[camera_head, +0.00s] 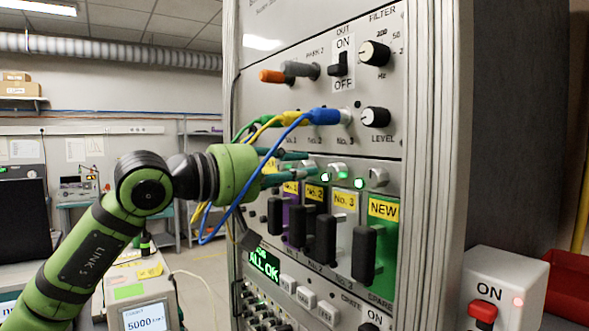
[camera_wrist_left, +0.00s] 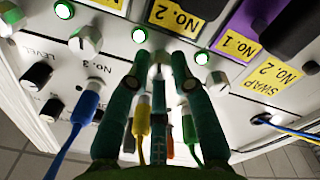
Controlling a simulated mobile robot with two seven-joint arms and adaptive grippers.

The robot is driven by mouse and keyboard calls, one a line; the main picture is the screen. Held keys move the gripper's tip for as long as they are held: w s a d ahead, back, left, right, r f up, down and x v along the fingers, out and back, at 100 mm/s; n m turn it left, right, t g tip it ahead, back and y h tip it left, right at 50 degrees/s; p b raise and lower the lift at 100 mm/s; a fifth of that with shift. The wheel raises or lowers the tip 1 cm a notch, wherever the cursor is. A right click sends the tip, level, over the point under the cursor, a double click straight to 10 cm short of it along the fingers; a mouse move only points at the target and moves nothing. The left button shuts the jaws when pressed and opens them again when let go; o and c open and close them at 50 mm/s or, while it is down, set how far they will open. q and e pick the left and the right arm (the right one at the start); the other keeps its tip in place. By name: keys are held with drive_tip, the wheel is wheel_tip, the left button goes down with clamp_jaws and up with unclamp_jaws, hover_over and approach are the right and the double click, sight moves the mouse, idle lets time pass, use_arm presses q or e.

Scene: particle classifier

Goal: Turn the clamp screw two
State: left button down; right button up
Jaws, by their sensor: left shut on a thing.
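Clamp screw two is a small silver knob (camera_wrist_left: 158,67) above the module with the yellow No. 2 label (camera_wrist_left: 180,12). My left gripper (camera_wrist_left: 159,60) has its dark green fingers on both sides of this screw and is shut on it; the fingers cover part of it. In the head view the left gripper (camera_head: 311,163) reaches the panel from the left. The silver screw for No. 3 (camera_wrist_left: 86,41) and the one for No. 1 (camera_wrist_left: 189,84) stand free on either side. How far the screw is turned cannot be told. My right gripper is not in view.
Blue (camera_head: 325,117), yellow and green plugs sit just above the screws, and their cables hang around my left gripper. Black module handles (camera_head: 364,254) stick out below. Green lamps (camera_head: 358,183) are lit. A display (camera_head: 264,263) reads ALL OK. A red switch (camera_head: 483,312) stands at right.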

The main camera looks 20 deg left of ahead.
use_arm(q)
drive_tip(key=shift+m, duration=1.1)
drive_tip(key=shift+r, duration=0.1)
drive_tip(key=c, duration=1.1)
unclamp_jaws()
drive_tip(key=shift+c, duration=0.2)
drive_tip(key=shift+o, duration=0.4)
drive_tip(key=shift+w, duration=0.1)
